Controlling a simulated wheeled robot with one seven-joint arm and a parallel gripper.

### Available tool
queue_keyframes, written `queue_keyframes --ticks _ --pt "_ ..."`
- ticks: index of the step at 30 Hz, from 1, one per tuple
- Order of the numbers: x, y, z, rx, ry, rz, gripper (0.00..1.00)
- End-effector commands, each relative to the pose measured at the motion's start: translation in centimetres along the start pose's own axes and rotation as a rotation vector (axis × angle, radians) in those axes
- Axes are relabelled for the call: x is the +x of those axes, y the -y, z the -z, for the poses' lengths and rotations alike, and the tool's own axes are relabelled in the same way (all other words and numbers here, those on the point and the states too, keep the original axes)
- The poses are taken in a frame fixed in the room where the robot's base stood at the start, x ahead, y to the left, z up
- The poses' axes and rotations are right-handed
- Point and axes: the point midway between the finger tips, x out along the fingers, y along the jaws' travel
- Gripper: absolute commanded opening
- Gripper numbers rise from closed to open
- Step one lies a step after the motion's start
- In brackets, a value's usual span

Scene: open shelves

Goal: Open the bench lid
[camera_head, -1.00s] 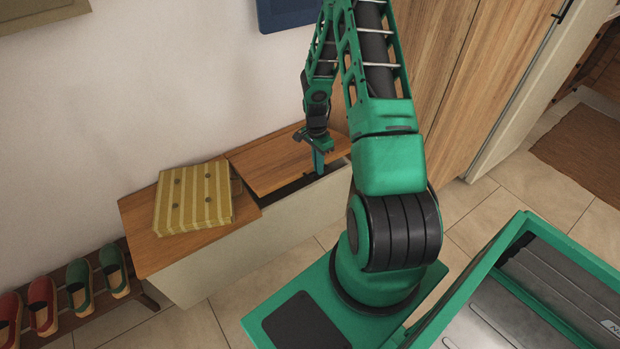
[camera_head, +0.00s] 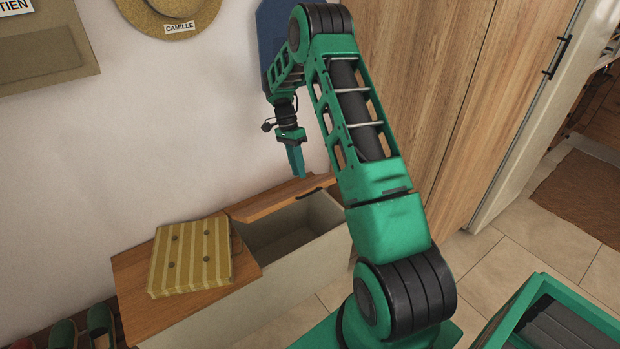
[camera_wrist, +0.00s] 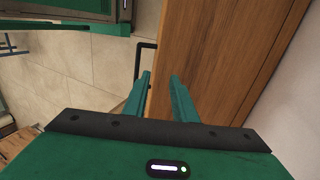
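The bench (camera_head: 245,315) stands against the wall. Its right lid (camera_head: 268,203) is raised and tilted up, with a dark handle (camera_head: 312,193) on its edge. The pale inside of the right compartment (camera_head: 285,240) shows. The left lid (camera_head: 137,288) lies flat with a yellow striped cushion (camera_head: 190,258) on it. My gripper (camera_head: 299,176) points down at the back, close to the raised lid; I cannot tell whether it touches. In the wrist view its fingers (camera_wrist: 160,75) are apart with nothing held, and a wooden panel (camera_wrist: 215,75) with a black handle (camera_wrist: 141,52) lies beyond them, apparently the raised lid.
A tall wooden wardrobe (camera_head: 440,90) stands right of the bench. A hat (camera_head: 170,12) and a blue item (camera_head: 262,50) hang on the wall above. Shoes (camera_head: 100,325) sit at the lower left. Tiled floor (camera_head: 500,255) lies clear at the right.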

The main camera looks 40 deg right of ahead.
Motion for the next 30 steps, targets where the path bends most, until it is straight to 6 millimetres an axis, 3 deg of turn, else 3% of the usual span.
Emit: queue_keyframes --ticks 11,17,24,30 --pt "-0.4 -0.9 2.2 0.03 0.011 0.0 0.26" --pt "-3.1 -0.7 2.1 0.027 0.008 0.002 0.26" --pt "-7.7 -0.4 1.5 0.02 0.005 0.002 0.26" --pt "-10.1 -0.3 1.2 0.016 0.004 0.0 0.26"
